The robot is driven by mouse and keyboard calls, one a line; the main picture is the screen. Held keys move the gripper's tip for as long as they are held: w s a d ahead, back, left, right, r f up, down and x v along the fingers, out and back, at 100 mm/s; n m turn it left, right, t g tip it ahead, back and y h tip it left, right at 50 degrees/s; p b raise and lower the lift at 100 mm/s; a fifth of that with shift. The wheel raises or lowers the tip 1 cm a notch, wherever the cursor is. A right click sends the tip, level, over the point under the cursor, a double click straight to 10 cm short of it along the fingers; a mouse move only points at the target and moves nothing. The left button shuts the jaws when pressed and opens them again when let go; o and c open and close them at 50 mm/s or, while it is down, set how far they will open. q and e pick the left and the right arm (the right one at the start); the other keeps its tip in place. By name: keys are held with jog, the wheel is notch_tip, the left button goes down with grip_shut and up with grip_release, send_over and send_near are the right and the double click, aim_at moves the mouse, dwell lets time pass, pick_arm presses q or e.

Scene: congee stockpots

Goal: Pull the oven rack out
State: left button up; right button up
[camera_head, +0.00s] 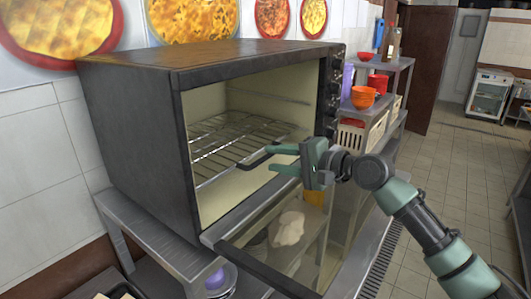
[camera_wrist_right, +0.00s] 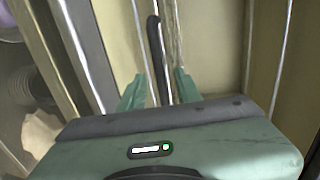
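The oven (camera_head: 135,130) is a dark box on a metal stand, its glass door (camera_head: 275,245) folded down. The wire oven rack (camera_head: 225,140) lies inside at mid height. A dark handle (camera_head: 254,161) sticks out from its front edge. My right gripper (camera_head: 271,159) is at the oven opening, its green fingers on either side of the handle. In the right wrist view the handle (camera_wrist_right: 154,50) lies between the fingers of the gripper (camera_wrist_right: 158,82), with small gaps visible beside it. The fingers look open around it. My left gripper is not in view.
A metal shelf (camera_head: 385,66) with red and orange bowls (camera_head: 363,97) stands right of the oven. The lowered door lies below my right gripper. A pale lump (camera_head: 289,228) shows through its glass. Tiled floor (camera_head: 465,160) is clear farther right.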

aim_at(266, 155)
jog(key=x, duration=0.4)
jog(key=shift+p, duration=0.3)
jog(key=shift+s+d, duration=0.1)
jog(key=shift+s, duration=0.05)
grip_shut()
